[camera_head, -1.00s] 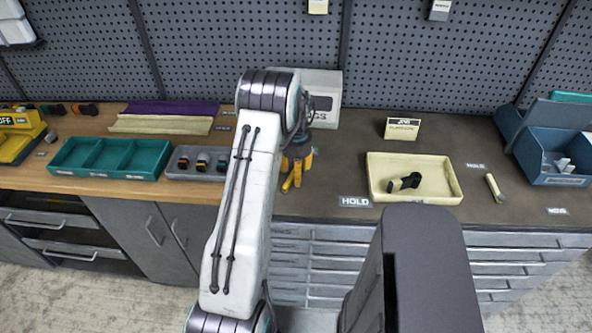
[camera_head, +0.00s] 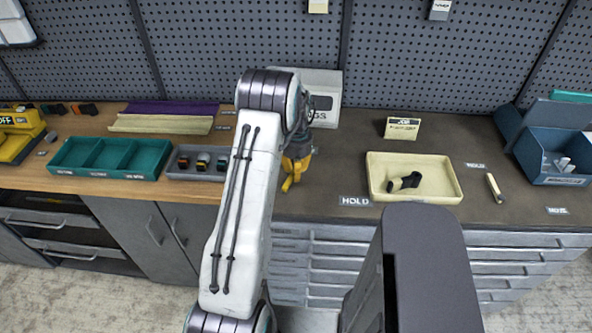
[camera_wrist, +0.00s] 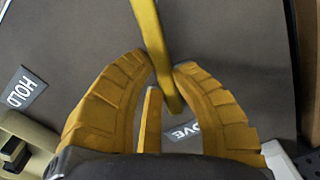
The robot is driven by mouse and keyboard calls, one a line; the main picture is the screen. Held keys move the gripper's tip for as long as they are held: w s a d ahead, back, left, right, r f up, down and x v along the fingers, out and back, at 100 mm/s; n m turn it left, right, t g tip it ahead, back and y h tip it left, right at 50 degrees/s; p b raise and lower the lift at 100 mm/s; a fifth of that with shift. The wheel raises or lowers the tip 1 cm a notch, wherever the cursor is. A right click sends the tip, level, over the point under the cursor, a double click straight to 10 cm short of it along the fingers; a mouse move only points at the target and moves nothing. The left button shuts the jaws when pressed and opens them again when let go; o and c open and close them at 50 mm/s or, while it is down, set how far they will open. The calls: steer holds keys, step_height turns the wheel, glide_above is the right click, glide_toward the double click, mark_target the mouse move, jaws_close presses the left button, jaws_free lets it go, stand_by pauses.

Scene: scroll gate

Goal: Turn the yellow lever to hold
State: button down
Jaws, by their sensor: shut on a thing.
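The yellow lever (camera_wrist: 148,30) shows in the wrist view as a long bar running down from the top edge between the fingers of my gripper (camera_wrist: 161,67). My gripper is shut on it, with a yellow finger on either side. A HOLD label (camera_wrist: 22,88) lies to the left on the grey surface. In the head view, my gripper (camera_head: 292,172) is low over the dark bench, left of the HOLD label (camera_head: 355,201); the lever cannot be told apart there.
A cream tray (camera_head: 450,180) with a dark-ended tool stands right of the HOLD label. A white box (camera_head: 325,90) is behind my arm. A teal tray (camera_head: 62,165) and a grey tray (camera_head: 180,174) are at left, a blue bin (camera_head: 540,165) at far right.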

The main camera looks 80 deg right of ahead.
mark_target(308, 195)
steer(key=shift+s, duration=0.1)
steer(key=s+m+b, duration=0.1)
steer(key=m, duration=0.1)
steer(key=a+m+b, duration=0.1)
steer(key=shift+s+f+m+b, duration=0.2)
steer(key=shift+s+m+b, duration=0.1)
steer(key=shift+s+m, duration=0.1)
steer(key=a+m+b, duration=0.1)
steer(key=s+m+b, duration=0.1)
steer(key=m, duration=0.1)
steer(key=shift+s+a+m, duration=0.2)
steer(key=shift+a+m, duration=0.1)
steer(key=shift+a, duration=0.05)
steer(key=a+m+b, duration=0.1)
steer(key=m, duration=0.2)
steer(key=shift+s+a+b, duration=0.35)
steer(key=shift+a, duration=0.05)
steer(key=shift+s+a+r+m+b, duration=0.1)
steer(key=shift+a+m+b, duration=0.35)
steer(key=shift+m, duration=0.45)
steer(key=shift+s+a+m+b, duration=0.1)
steer(key=shift+a+m+b, duration=0.1)
steer(key=shift+a+m, duration=0.5)
steer(key=shift+d+m, duration=0.15)
steer(key=shift+m, duration=0.15)
steer(key=c, duration=1)
jaws_free()
steer(key=shift+r, duration=0.1)
steer(key=shift+d+r, duration=0.1)
